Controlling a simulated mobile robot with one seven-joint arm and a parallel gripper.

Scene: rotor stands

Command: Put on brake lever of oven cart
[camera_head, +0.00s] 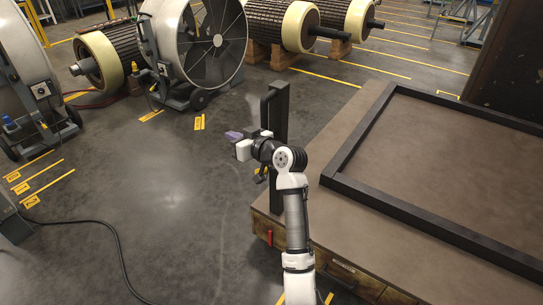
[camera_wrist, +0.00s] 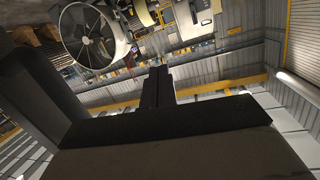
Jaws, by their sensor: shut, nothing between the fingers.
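The oven cart (camera_head: 357,125) is a brown flat-topped cart with a dark raised frame on top, at the right in the head view. A dark upright handle post (camera_head: 279,110) stands at its left end. A small red part (camera_head: 270,238), which looks like the brake lever, sits low on the cart's near left side. My gripper (camera_head: 233,137) is beside the post, high above the red part and apart from it. Its fingers (camera_wrist: 157,85) are shut and empty in the wrist view. The red part does not show there.
Large drum fans (camera_head: 205,45) and ribbed rotors (camera_head: 285,25) stand at the back. A black cable (camera_head: 112,240) lies on the floor at left. The floor left of the cart is otherwise clear.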

